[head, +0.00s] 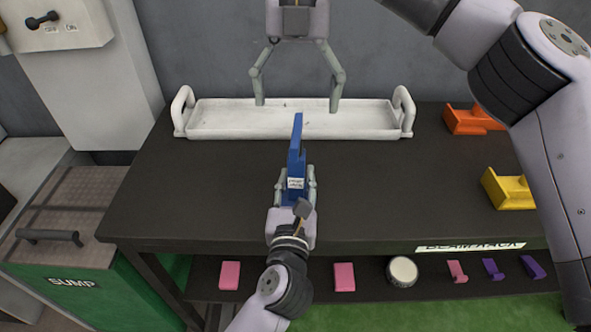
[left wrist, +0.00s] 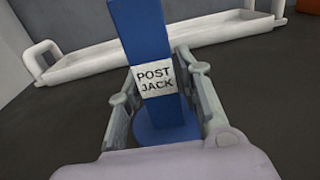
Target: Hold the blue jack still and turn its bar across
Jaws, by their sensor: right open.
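The blue jack (head: 297,135) stands upright on the dark bench top, on a round blue foot (left wrist: 165,133) seen in the left wrist view. Its white label (left wrist: 154,76) reads POST JACK. Its top part looks narrow in the head view, running away from me; I cannot clearly tell the bar from the post. My left gripper (head: 296,182) has one finger on each side of the post, low down, and looks shut on it. My right gripper (head: 297,106) is wide open and empty, fingers pointing down, beyond the jack's top and in front of the tray in the picture.
A white tray (head: 222,132) with two handles lies along the bench's back. Small pink and purple pieces lie on the shelf below. The bench is clear beside the jack.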

